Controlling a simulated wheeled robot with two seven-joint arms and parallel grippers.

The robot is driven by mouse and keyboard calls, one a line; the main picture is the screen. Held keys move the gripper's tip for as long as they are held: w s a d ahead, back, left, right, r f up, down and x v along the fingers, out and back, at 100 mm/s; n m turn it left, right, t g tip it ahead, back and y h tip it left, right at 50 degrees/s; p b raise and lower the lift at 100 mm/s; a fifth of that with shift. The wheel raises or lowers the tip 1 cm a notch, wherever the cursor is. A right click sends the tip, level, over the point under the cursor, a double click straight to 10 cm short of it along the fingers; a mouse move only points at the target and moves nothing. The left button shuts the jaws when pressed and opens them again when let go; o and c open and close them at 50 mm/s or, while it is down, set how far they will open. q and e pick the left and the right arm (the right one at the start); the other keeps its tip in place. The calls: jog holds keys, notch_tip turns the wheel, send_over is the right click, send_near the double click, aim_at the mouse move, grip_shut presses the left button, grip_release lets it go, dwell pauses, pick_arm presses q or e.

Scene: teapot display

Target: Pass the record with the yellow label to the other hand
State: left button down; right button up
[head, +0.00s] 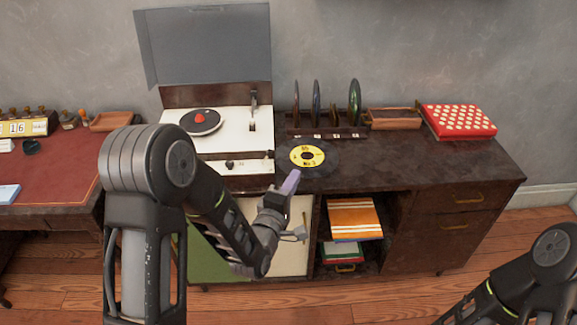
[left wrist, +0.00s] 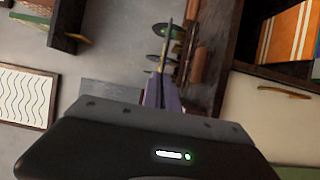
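The record with the yellow label (head: 307,156) is black and roughly level, label up, in front of the record rack in the head view. My left gripper (head: 290,184) has its purple fingers at the record's near edge, by the front of the cabinet. In the left wrist view the fingers (left wrist: 161,92) are close together on the record (left wrist: 164,50), which shows edge-on as a thin line rising from between them. The record looks held clear of the cabinet top. My right arm shows at the lower right of the head view; its gripper is out of frame.
A record player (head: 218,140) with its lid up stands left of the record. Behind it a rack (head: 325,133) holds 3 upright records. A wooden tray (head: 393,118) and a red spotted box (head: 458,120) stand to the right. The right cabinet top (head: 430,165) is clear.

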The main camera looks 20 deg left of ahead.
pick_arm(q)
jog(key=s+d+f+m+g+h, duration=0.1)
jog(key=d+h, duration=0.4)
jog(key=d, duration=0.5)
jog(key=s+d+f+m+g+h, duration=0.1)
jog(key=s+d+m+g+h, duration=0.2)
jog(key=d, duration=0.8)
jog(key=s+m+h, duration=0.2)
jog(key=s+m, duration=0.1)
jog(key=shift+s+f, duration=0.2)
